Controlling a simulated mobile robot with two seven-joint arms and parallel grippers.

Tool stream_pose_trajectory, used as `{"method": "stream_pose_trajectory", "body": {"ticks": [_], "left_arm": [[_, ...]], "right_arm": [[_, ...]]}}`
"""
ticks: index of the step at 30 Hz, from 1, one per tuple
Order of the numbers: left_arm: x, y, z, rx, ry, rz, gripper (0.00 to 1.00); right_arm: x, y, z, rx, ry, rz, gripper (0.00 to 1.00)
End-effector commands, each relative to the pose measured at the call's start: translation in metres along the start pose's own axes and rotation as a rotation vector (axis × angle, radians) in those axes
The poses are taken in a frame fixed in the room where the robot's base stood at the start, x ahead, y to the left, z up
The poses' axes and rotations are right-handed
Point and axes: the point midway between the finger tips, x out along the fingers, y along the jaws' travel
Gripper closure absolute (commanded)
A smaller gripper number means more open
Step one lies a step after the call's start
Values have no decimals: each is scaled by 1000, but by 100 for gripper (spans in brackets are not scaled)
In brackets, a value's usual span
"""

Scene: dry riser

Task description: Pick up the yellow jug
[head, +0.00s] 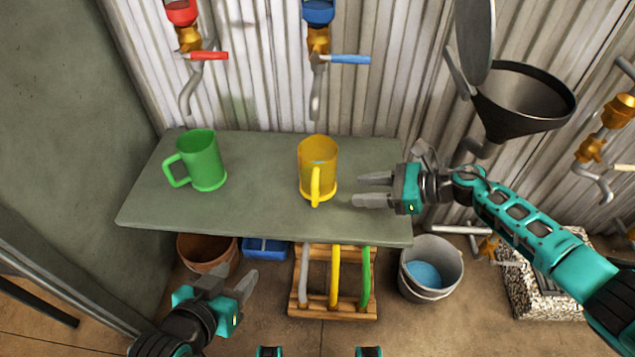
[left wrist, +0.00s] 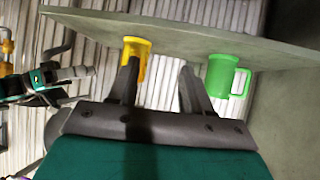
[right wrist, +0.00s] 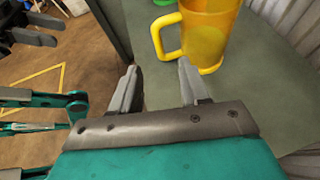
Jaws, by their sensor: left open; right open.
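The yellow jug (head: 318,165) stands upright on the grey-green shelf (head: 255,200), its handle facing the front. It looks see-through, with something bluish inside. My right gripper (head: 372,190) is open and empty just right of the jug, fingers pointing at it. In the right wrist view the jug (right wrist: 207,30) stands beyond the fingertips (right wrist: 160,80), its handle to the left; no contact shows. My left gripper (head: 237,283) is open and empty, low in front of the shelf. The jug also shows in the left wrist view (left wrist: 137,55).
A green mug (head: 205,160) stands at the shelf's left. Red (head: 205,56) and blue (head: 345,59) taps hang above. A dark funnel (head: 520,100) is at the upper right. A bucket (head: 430,265), a pot (head: 205,252) and a rack of coloured tubes (head: 334,285) stand below.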

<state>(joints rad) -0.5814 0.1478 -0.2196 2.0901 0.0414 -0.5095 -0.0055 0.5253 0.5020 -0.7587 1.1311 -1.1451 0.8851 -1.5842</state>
Motion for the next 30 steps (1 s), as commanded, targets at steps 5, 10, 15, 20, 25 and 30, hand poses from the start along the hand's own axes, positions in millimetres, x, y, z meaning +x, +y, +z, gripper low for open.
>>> {"method": "stream_pose_trajectory", "body": {"ticks": [5,10,15,20,25,30], "left_arm": [[2,1,1,0,7,4,51],[5,2,6,-1,1,8,51],[5,4,8,-1,-8,11,51],[8,4,11,-2,-5,14,51],[10,7,12,-7,0,20,51],[11,10,12,-10,-6,25,51]], "right_arm": [[34,1,0,-2,-3,5,55],[62,1,0,0,-4,2,55],[74,1,1,0,-3,2,55],[94,3,-1,1,-5,3,55],[118,4,-3,1,-5,1,55],[125,4,-2,1,-3,1,55]]}}
